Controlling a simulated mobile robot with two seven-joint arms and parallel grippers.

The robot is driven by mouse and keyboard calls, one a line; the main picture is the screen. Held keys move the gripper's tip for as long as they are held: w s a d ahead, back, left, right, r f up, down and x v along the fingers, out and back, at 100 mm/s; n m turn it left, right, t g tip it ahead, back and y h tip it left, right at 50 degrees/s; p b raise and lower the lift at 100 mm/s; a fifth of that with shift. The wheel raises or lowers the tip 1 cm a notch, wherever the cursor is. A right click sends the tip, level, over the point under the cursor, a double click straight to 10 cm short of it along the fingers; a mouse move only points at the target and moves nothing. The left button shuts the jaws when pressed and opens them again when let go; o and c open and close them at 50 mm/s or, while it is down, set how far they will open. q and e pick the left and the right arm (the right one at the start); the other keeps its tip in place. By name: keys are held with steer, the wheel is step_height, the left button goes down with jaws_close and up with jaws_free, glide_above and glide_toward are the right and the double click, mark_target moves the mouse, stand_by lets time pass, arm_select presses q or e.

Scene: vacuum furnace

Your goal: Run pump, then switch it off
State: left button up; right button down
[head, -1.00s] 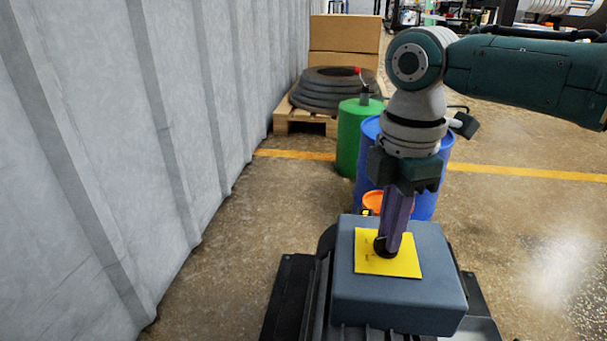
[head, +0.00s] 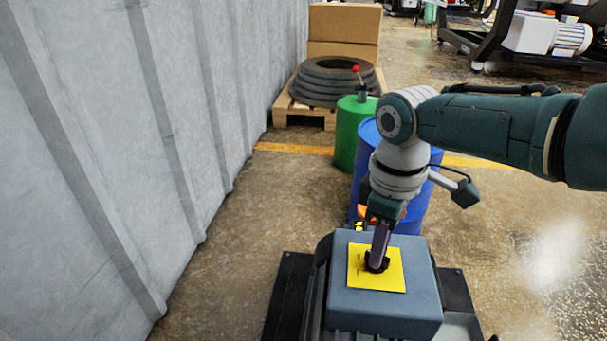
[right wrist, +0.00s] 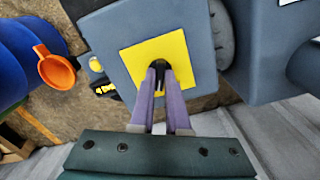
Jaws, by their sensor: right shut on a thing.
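The pump (head: 385,313) is a blue-grey box on a dark ribbed base, low in the head view. A yellow plate (head: 360,281) lies on its top and carries a black knob (right wrist: 159,66). My right gripper (head: 378,258) comes down onto the plate from above. Its two purple fingers are shut on the knob, one on each side, as the right wrist view shows. The fingers hide part of the knob, so I cannot read its setting. My left gripper is in neither view.
A blue drum (head: 366,150) and a green drum (head: 350,143) stand behind the pump. An orange funnel-like part (right wrist: 56,71) shows by the blue drum. A corrugated wall (head: 120,150) runs along the left. The floor at right is open.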

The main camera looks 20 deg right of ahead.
steer(key=shift+r+m, duration=0.1)
steer(key=shift+m, duration=0.4)
steer(key=c, duration=0.9)
jaws_free()
step_height(320, 180, up, 10)
steer(key=p, duration=0.8)
